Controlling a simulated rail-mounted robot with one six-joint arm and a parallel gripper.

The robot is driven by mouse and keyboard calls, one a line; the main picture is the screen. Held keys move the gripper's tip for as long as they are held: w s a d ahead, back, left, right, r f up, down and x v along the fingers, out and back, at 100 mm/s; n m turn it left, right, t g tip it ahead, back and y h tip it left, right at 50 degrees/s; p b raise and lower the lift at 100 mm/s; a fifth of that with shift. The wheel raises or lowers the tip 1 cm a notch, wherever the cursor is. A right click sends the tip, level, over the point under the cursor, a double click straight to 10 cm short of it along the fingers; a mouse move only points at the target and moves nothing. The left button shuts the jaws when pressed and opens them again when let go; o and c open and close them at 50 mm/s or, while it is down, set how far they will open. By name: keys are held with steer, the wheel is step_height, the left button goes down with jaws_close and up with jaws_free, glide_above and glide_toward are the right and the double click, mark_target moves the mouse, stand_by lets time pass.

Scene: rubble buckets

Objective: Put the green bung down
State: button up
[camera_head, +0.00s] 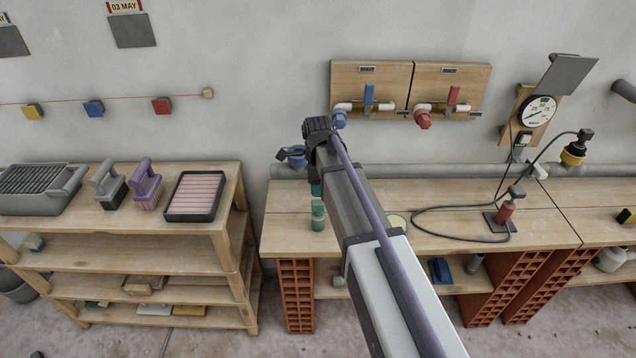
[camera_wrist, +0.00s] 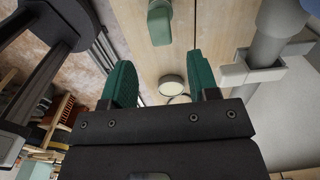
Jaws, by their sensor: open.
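The green bung (camera_head: 318,215) stands on the wooden bench, near its left end, just below my gripper (camera_head: 316,188). In the wrist view a green piece that looks like the bung (camera_wrist: 160,22) is at the top middle, over the bench boards. My gripper also shows in the wrist view (camera_wrist: 161,68), with its two green fingers spread apart. Nothing is between the fingers, and the bung is apart from them. In the head view my arm hides most of the gripper and part of the bench.
The bench (camera_head: 450,215) carries a pale disc (camera_head: 397,222), a cable and a red-bodied tool (camera_head: 506,208). A grey pipe (camera_head: 440,171) runs along the wall behind it, below blue (camera_head: 369,98) and red (camera_head: 452,98) valve levers. A shelf unit (camera_head: 120,230) stands left across a gap.

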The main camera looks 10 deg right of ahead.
steer(key=shift+r, duration=0.85)
steer(key=shift+s+f, duration=0.15)
steer(key=shift+s, duration=0.1)
steer(key=s+n, duration=2)
steer(key=shift+s+n, duration=0.3)
steer(key=shift+s, duration=0.1)
